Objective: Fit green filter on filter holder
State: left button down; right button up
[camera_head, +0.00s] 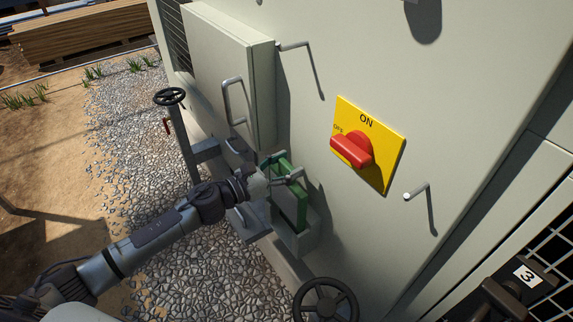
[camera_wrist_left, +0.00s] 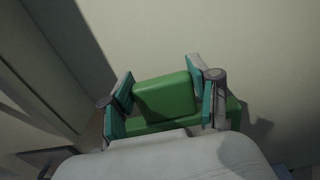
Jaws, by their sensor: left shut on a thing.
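The green filter (camera_head: 301,207) is a flat green frame, standing close to the grey cabinet wall. Its lower end is at the grey filter holder (camera_head: 297,245), a bracket low on the wall; I cannot tell whether it is fully seated. My left gripper (camera_head: 284,179) is shut on the upper part of the filter. In the left wrist view, the teal-padded fingers (camera_wrist_left: 165,95) stand on either side of the filter's green block (camera_wrist_left: 168,99). The gripper hides part of the filter in the head view.
A grey box (camera_head: 222,75) with a handle projects from the wall behind the filter. A yellow panel with a red switch (camera_head: 353,150) is to the right. Handwheels stand at the left (camera_head: 170,97) and below (camera_head: 325,303). Gravel (camera_head: 130,130) covers the ground.

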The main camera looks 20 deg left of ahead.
pick_arm(q)
jog(key=b, duration=0.6)
send_over(283, 196)
jog(key=shift+w+d+f, duration=0.1)
jog(key=shift+d+f, duration=0.05)
jog(key=shift+f, duration=0.8)
jog(key=shift+w+d+f, duration=0.1)
jog(key=shift+f, duration=0.85)
jog(key=shift+w+d+f, duration=0.1)
jog(key=shift+d+f, duration=0.05)
jog(key=shift+f, duration=0.8)
pick_arm(e)
jog(key=shift+d+f, duration=0.2)
jog(key=shift+f, duration=2.55)
jog(key=shift+w, duration=0.1)
